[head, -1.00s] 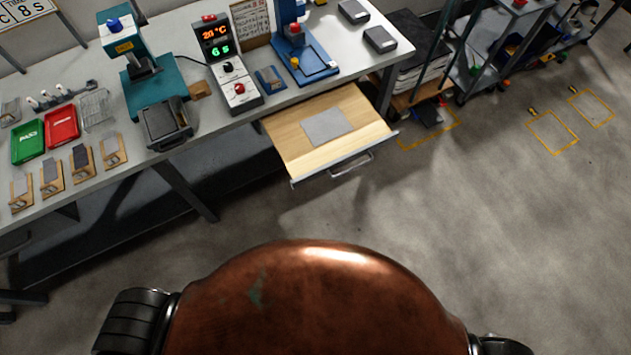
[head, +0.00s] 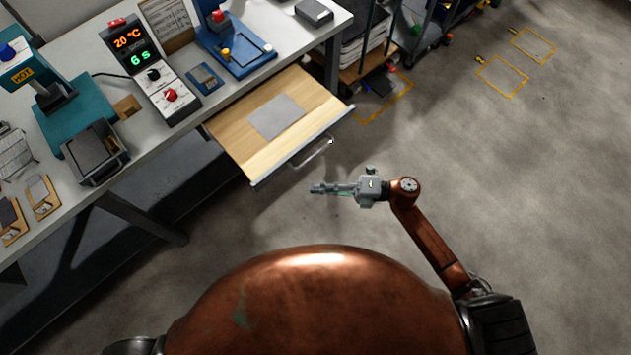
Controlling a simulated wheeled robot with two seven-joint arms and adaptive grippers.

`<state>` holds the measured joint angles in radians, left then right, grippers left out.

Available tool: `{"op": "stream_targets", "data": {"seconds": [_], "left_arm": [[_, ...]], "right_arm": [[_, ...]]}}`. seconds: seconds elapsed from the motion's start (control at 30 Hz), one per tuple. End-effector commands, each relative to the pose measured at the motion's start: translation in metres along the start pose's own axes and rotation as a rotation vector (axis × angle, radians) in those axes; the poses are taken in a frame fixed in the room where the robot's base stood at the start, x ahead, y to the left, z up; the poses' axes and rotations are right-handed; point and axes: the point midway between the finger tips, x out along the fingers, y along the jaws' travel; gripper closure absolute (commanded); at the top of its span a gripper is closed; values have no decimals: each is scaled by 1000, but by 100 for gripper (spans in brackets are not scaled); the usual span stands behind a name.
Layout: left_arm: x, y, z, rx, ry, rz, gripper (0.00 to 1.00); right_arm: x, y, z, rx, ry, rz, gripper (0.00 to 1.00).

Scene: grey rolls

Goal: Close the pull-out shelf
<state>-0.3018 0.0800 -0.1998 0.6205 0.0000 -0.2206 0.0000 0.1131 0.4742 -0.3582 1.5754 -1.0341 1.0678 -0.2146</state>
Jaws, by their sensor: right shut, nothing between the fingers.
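The pull-out shelf (head: 240,132) is a light wooden board with a metal front edge and a bar handle (head: 312,153). It sticks out from under the workbench, and a grey sheet (head: 276,115) lies on it. My right gripper (head: 316,188) is shut and empty. It points left over the floor, in front of the shelf and apart from the handle in the picture. My left gripper is out of view.
The workbench (head: 180,133) carries a teal hot press (head: 75,125), a control box with a display (head: 150,75) and a blue fixture (head: 235,48). A rack stands to the right. The floor (head: 480,160) in front and right is clear, with yellow-marked squares.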

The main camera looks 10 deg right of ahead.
Motion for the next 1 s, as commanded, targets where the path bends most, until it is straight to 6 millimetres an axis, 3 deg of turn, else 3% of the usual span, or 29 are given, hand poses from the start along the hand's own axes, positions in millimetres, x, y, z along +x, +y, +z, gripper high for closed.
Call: {"op": "stream_targets", "data": {"seconds": [0.23,0.4,0.67,1.0], "left_arm": [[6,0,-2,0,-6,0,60],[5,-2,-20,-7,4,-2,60],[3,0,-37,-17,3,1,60],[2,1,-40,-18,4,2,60]], "right_arm": [[53,0,1,1,-1,5,100],[82,-1,8,0,-3,3,100],[100,-1,27,2,-3,2,100],[102,0,30,3,-4,1,100]]}}
